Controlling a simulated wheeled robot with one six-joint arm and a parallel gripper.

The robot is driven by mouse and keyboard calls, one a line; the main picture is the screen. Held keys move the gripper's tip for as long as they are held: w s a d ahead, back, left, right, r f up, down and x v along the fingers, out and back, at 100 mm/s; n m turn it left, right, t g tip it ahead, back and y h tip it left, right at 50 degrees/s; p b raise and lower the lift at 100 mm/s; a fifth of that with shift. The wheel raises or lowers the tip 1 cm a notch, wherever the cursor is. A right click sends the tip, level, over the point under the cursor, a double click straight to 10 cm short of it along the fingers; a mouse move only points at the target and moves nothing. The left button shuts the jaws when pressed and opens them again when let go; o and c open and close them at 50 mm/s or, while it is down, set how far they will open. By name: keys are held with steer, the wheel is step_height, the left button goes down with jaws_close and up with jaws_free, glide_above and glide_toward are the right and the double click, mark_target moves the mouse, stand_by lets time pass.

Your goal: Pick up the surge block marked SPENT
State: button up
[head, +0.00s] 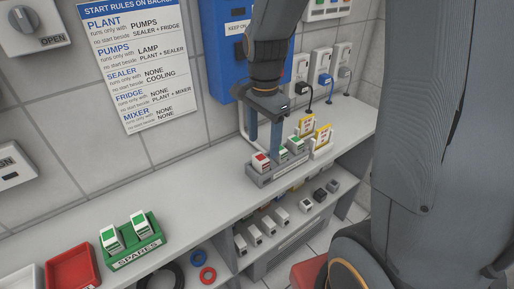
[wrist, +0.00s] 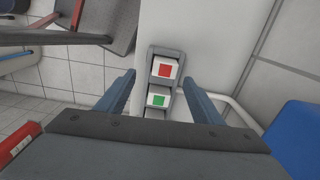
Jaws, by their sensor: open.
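A white block with a red mark (head: 261,161) sits at the left end of a grey rack (head: 283,170) on the shelf. It also shows in the wrist view (wrist: 165,69). I cannot read the word SPENT on it. White blocks with green marks (head: 281,153) stand beside it in the same rack; one shows in the wrist view (wrist: 158,99). My gripper (head: 264,146) points down over the rack, open and empty. In the wrist view its fingers (wrist: 160,79) stand on either side of the row, near the red-marked block and not touching it visibly.
Yellow-framed tags (head: 323,139) stand at the rack's right. A blue panel (head: 222,50) and sockets with cables (head: 325,80) are on the wall behind. A green SPARES holder (head: 140,257) and red tray (head: 72,270) are at left. The shelf between is clear.

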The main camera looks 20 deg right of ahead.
mark_target(261, 158)
steer(key=shift+w+a+r, duration=0.1)
steer(key=shift+w+r, duration=0.1)
steer(key=shift+w, duration=0.15)
steer(key=shift+w+f, duration=0.15)
steer(key=shift+f, duration=0.05)
steer(key=shift+a+f+p, duration=0.1)
steer(key=shift+f+p, duration=1.2)
steer(key=shift+f, duration=2.4)
steer(key=c, duration=1.2)
